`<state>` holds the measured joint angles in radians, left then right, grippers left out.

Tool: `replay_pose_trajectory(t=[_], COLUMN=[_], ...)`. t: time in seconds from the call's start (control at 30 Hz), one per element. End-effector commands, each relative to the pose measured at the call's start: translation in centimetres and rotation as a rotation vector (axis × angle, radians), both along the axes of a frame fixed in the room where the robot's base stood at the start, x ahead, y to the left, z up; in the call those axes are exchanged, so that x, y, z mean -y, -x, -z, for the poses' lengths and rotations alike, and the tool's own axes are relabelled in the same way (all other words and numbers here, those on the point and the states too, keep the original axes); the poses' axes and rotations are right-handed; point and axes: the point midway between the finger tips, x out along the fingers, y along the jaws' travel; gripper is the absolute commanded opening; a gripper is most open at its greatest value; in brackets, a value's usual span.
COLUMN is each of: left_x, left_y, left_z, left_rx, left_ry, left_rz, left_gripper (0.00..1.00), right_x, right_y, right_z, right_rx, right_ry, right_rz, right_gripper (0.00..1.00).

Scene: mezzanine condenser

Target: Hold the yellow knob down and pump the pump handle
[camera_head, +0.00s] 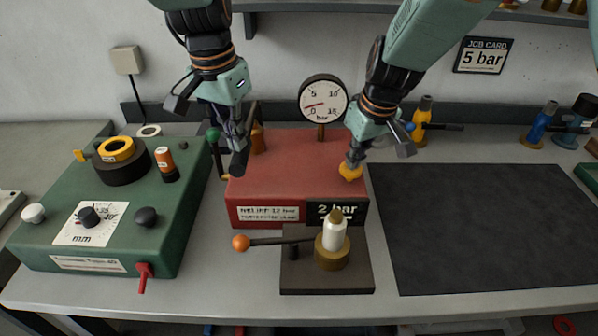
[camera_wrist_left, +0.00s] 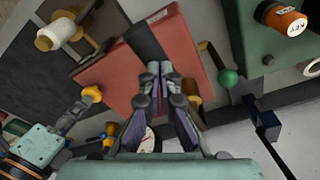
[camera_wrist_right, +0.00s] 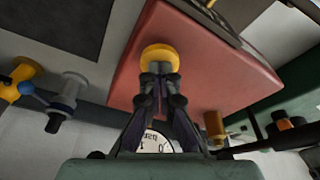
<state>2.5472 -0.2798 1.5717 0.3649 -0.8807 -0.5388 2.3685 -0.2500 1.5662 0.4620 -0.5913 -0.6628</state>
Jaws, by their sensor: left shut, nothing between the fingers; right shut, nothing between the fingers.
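The yellow knob (camera_head: 350,172) sits on the right of the red box (camera_head: 300,150). My right gripper (camera_head: 355,160) is shut, its fingertips at the top of the knob. The right wrist view shows the knob (camera_wrist_right: 159,58) right at the tips; contact looks likely. My left gripper (camera_head: 240,145) is shut and empty over the box's left side. A dark flat bar (camera_wrist_left: 147,40) lies just past its tips, perhaps the pump handle. A lever with a green ball (camera_head: 213,135) stands at the box's left side. I cannot tell which is the pump handle.
A gauge (camera_head: 323,99) stands behind the box. In front is a stand with an orange-ball lever (camera_head: 241,243) and white cylinder (camera_head: 334,235). A green unit (camera_head: 110,225) is left. The dark mat (camera_head: 480,230) at right is clear.

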Motion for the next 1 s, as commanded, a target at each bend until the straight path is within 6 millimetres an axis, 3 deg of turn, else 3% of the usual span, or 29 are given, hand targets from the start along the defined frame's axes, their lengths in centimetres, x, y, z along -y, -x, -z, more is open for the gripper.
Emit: replay_pose_trajectory(t=[0.03, 0.33, 0.43, 1.0], left_x=[0.5, 0.5, 0.5, 0.5], left_y=[0.4, 0.3, 0.3, 0.2], left_z=[1.3, 3.1, 2.8, -4.3], left_rx=[-0.014, -0.012, -0.010, -0.001], left_ry=[-0.023, -0.023, -0.023, -0.023], left_rz=[0.016, 0.016, 0.015, 0.015], left_gripper=[0.00, 0.00, 0.00, 0.00], right_x=[0.0, 0.0, 0.0, 0.0], right_y=[0.2, 0.2, 0.2, 0.1], right_z=[0.2, 0.2, 0.2, 0.2], right_rx=[-0.007, -0.008, -0.008, -0.004], right_ry=[0.000, 0.001, 0.001, 0.000], right_rz=[-0.001, -0.001, -0.001, 0.000], right_gripper=[0.00, 0.00, 0.00, 0.00])
